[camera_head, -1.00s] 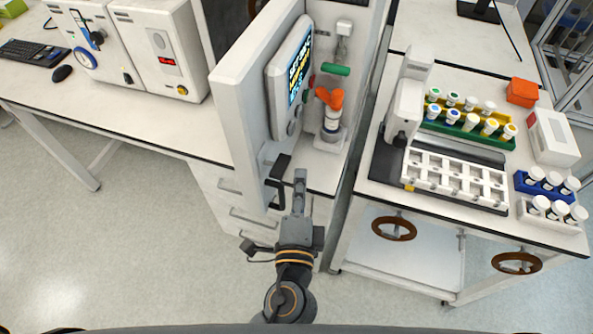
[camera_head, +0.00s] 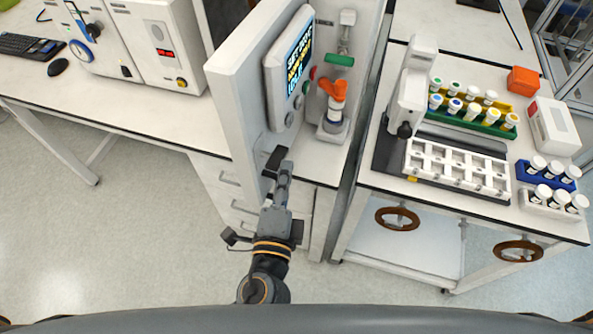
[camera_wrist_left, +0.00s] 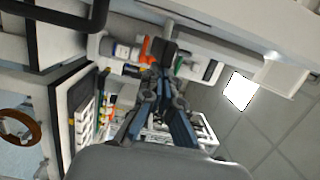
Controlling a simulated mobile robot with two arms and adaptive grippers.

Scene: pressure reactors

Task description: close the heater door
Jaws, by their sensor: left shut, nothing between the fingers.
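The heater door appears to be the upright white panel (camera_head: 232,100) left of the bay with the orange-topped vessel (camera_head: 333,100). It seems to stand open, with a lit display (camera_head: 299,68) on its right side. A black handle (camera_head: 274,160) is at its lower edge. My left gripper (camera_head: 281,176) is shut and empty. In the head view it overlaps the handle's lower part; whether they touch, I cannot tell. In the left wrist view the gripper (camera_wrist_left: 164,62) points toward the bay, and a dark bar (camera_wrist_left: 62,20), perhaps the handle, crosses the upper left. My right gripper is out of view.
A cart (camera_head: 372,185) at the right carries a white rack (camera_head: 457,168) and several capped bottles. Brown wheels (camera_head: 397,218) show below its top. A bench (camera_head: 125,125) with white instruments (camera_head: 157,45) stands at the left. The floor at lower left is clear.

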